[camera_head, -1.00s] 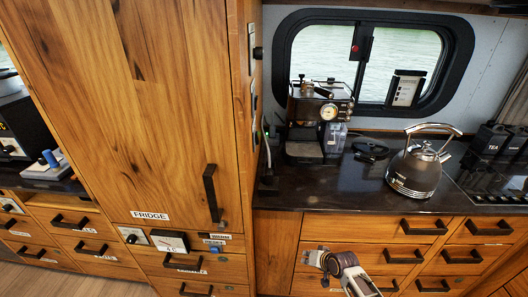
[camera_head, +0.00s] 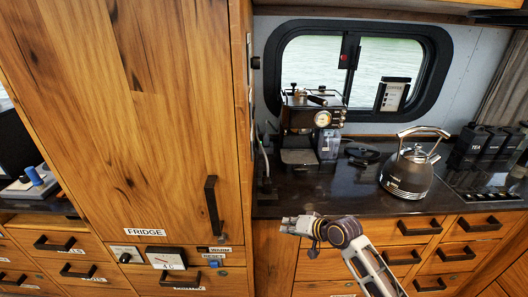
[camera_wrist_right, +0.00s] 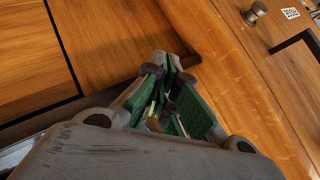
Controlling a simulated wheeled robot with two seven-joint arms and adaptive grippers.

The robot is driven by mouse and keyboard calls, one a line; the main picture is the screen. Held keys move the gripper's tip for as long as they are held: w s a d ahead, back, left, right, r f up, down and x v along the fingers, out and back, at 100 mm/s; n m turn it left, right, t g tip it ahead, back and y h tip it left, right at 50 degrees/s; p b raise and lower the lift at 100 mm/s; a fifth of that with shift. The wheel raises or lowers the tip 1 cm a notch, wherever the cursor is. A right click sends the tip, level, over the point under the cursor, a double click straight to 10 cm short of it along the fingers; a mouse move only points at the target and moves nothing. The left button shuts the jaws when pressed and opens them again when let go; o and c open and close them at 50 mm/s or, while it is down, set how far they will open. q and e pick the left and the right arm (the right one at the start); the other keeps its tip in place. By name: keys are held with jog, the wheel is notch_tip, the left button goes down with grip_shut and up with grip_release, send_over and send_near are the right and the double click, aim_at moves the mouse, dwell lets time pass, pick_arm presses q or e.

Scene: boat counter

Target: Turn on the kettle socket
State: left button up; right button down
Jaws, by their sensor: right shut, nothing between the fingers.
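The dark kettle (camera_head: 408,173) with a silver handle stands on the counter at the right. No socket switch can be made out clearly; small dark fittings (camera_head: 255,62) show on the side of the fridge cabinet, and a cable (camera_head: 264,157) hangs lower along it. My right gripper (camera_head: 284,225) is shut and empty, in front of the counter's edge, right of the fridge door and well left of the kettle. In the right wrist view its green-padded fingers (camera_wrist_right: 168,80) meet, with wood panels beyond. My left gripper is out of view.
A coffee machine (camera_head: 306,125) stands on the dark counter (camera_head: 330,199) near the cabinet. The tall fridge cabinet (camera_head: 130,110) fills the left, with a black handle (camera_head: 213,205). Drawers with handles lie below the counter. Black canisters (camera_head: 470,147) stand at the far right.

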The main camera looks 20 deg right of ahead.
aim_at(255, 147)
jog(key=w+d+r+m+t+y, duration=0.1)
jog(key=w+d+r+m+t, duration=0.15)
jog(key=r, duration=0.45)
jog(key=w+d+r+m+t+y, duration=0.1)
jog(key=w+d+r+m, duration=0.1)
jog(key=w+r, duration=0.35)
jog(key=w+d+r+m+t+y, duration=0.1)
jog(key=d+r+m+t, duration=0.1)
jog(key=r, duration=0.6)
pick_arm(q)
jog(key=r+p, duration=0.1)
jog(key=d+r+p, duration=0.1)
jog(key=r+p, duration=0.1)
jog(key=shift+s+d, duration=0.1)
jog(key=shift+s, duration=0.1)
pick_arm(e)
jog(key=s+a+x, duration=0.1)
jog(key=a+x, duration=0.1)
jog(key=x, duration=1.1)
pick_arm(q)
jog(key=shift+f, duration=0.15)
pick_arm(e)
jog(key=shift+a, duration=0.15)
